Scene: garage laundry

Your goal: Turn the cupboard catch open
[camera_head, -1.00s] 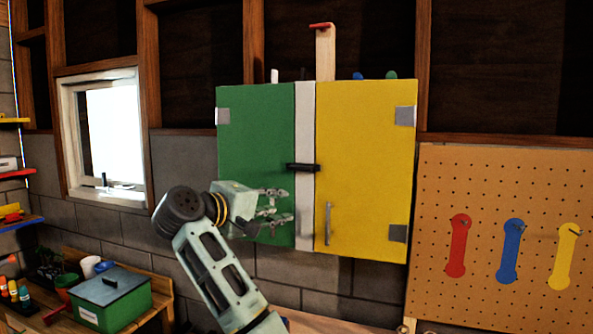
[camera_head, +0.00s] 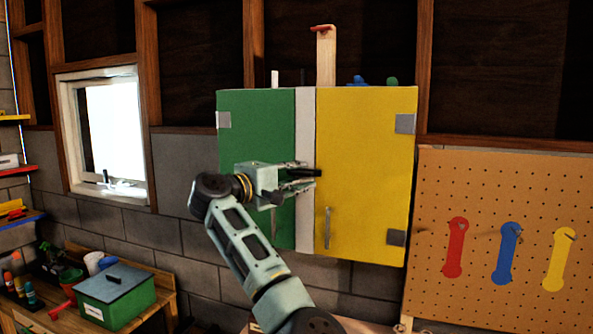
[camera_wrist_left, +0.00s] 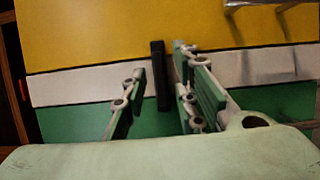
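The cupboard has a green door (camera_head: 255,125) on the left and a yellow door (camera_head: 370,170) on the right, with a white strip (camera_head: 305,120) between them. Both doors are shut. The black catch (camera_head: 306,173) lies horizontally across the strip, its right end over the yellow door. My left gripper (camera_head: 308,175) is at the catch, partly covering its left part. In the left wrist view my left gripper (camera_wrist_left: 159,64) is open, one finger on each side of the catch (camera_wrist_left: 160,80); the right-hand finger is nearer, contact unclear. My right gripper is not in view.
A metal handle (camera_head: 327,228) sits low on the yellow door. A pegboard (camera_head: 480,190) with several coloured pieces is at the right. A window (camera_head: 105,135) is at the left, above a wooden bench with a green box (camera_head: 115,295).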

